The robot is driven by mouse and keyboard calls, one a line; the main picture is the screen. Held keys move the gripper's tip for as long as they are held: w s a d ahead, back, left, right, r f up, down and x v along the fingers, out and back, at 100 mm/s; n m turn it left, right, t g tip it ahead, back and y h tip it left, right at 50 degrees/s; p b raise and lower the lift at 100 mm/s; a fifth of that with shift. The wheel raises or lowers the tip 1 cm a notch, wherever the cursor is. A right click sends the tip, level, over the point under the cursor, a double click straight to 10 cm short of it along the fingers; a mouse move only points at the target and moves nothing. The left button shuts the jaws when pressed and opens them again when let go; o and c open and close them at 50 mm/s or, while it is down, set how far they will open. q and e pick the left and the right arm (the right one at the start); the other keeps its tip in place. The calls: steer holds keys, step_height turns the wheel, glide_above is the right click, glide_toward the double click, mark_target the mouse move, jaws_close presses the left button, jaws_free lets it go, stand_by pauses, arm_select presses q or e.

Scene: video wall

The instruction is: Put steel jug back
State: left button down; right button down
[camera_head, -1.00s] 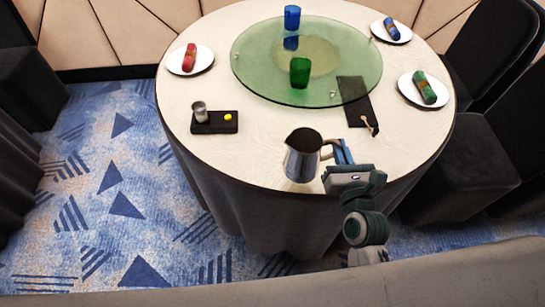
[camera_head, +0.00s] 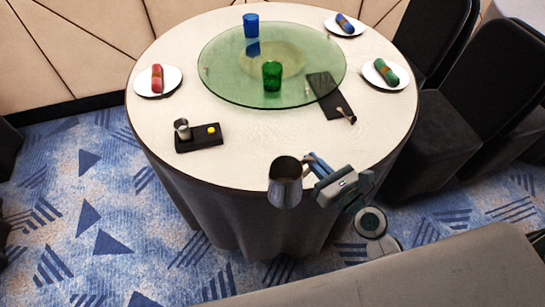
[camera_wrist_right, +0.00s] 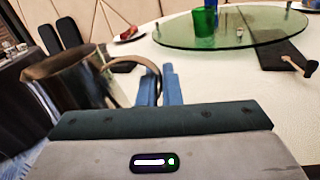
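The steel jug (camera_head: 285,186) is upright at the front edge of the round table, in front of the tablecloth's rim in the head view. My right gripper (camera_head: 313,166) is shut on the jug's handle, with its blue fingers from the right side. In the right wrist view the jug (camera_wrist_right: 75,85) is at the left and its curved handle (camera_wrist_right: 150,72) is by the blue fingers (camera_wrist_right: 160,85). The jug appears held off the table; its base overlaps the dark skirt. My left gripper is not in view.
The round table (camera_head: 230,150) carries a green glass turntable (camera_head: 225,75) with a blue cup (camera_head: 251,25) and a green cup (camera_head: 271,75). A small black tray (camera_head: 205,142) holds a metal cup (camera_head: 182,129). A dark mat (camera_head: 325,88) lies at the right. Black chairs stand to the right.

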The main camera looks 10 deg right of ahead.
steer(key=shift+n+y, duration=0.4)
steer(key=shift+y, duration=0.2)
steer(key=w+f, duration=0.1)
steer(key=w, duration=0.4)
steer(key=w+f, duration=0.2)
steer(key=w, duration=0.3)
steer(key=w+f, duration=0.1)
steer(key=w, duration=0.5)
steer(key=shift+d+f, duration=0.15)
steer(key=shift+d, duration=0.1)
steer(key=shift+f, duration=0.6)
steer(key=c, duration=1.6)
jaws_free()
steer(key=shift+s, duration=0.1)
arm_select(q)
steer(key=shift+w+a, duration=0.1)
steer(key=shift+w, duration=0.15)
